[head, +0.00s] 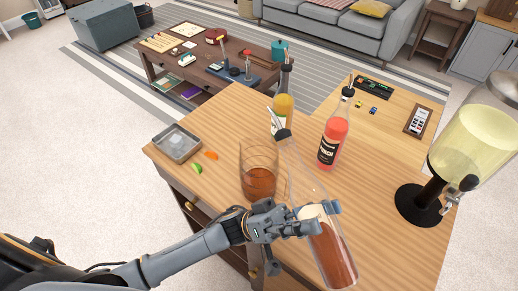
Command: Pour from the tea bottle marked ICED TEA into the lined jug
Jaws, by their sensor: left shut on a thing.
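My left gripper (326,217) is shut on a clear glass bottle with red-brown liquid (333,255), around its body. The bottle leans left, its dark pourer (282,134) above the right side of the jug's rim. Its pale label is mostly covered by the gripper, and I cannot read it. The liquid lies in the bottle's lower part; no stream shows. The clear glass jug (258,153) stands upright on the wooden counter, left of the bottle, with brown liquid in its lower part. I cannot make out its line. My right gripper is not in view.
A yellow-orange bottle (283,103) and a red bottle with a dark label (335,133) stand behind. A drink dispenser (468,142) stands at the right. A metal tray of ice (177,142), a lime piece (197,168) and an orange piece (211,155) lie left.

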